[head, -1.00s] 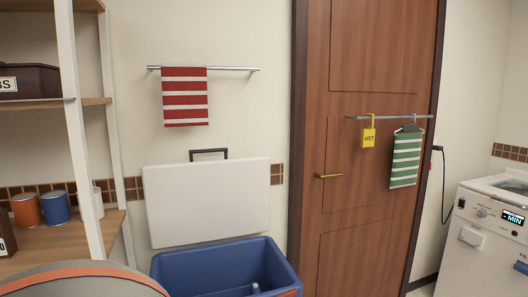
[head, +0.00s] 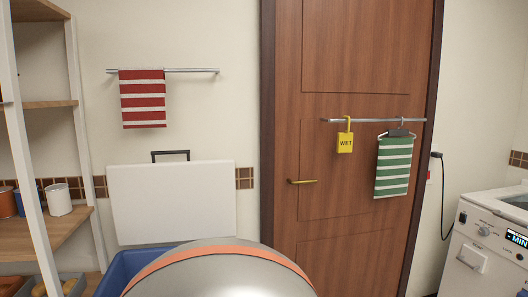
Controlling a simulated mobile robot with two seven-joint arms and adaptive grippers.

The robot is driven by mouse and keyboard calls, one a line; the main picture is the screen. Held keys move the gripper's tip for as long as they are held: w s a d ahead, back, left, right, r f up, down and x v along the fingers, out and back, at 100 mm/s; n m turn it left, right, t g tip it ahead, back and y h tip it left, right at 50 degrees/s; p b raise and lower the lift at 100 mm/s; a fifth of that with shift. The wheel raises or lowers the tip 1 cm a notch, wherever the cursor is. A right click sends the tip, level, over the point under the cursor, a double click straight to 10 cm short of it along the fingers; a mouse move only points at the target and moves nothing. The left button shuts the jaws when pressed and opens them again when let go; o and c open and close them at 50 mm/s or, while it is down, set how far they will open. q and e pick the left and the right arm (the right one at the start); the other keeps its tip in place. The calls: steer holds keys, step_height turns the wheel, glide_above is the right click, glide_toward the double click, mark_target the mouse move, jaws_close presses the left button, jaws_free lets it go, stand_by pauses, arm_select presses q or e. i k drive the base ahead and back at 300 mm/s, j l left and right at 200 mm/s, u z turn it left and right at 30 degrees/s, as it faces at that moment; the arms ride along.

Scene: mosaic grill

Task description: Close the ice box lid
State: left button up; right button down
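The ice box is a blue open-topped box (head: 118,268) at the bottom of the head view, left of the door. Its white lid (head: 173,202) stands raised and upright against the wall behind it, with a dark handle (head: 170,154) on its top edge. A large rounded grey part with an orange band, which seems to be my own arm, covers most of the box's opening and its right side. Neither of my grippers can be seen.
A wooden shelf unit (head: 43,232) with cans stands at the left. A brown door (head: 345,240) fills the middle right, with a rail holding a green striped towel (head: 393,168) and a yellow tag (head: 345,142). A white machine (head: 478,262) stands at far right.

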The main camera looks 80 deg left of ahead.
mark_target(153, 202)
steer(key=i+u, duration=0.4)
steer(key=i, duration=0.2)
steer(key=i+l+u, duration=0.2)
steer(key=i+u, duration=0.25)
steer(key=i+j+u, duration=0.1)
steer(key=i+u, duration=0.2)
steer(key=u, duration=0.15)
steer(key=i+u, duration=0.3)
steer(key=u, duration=0.15)
steer(key=i+l+u, duration=0.1)
steer(key=i+u, duration=0.15)
steer(key=u, duration=0.15)
steer(key=i+j+u, duration=0.1)
steer(key=i+u, duration=0.6)
steer(key=i+l+u, duration=0.1)
steer(key=i+u, duration=0.25)
steer(key=i, duration=0.05)
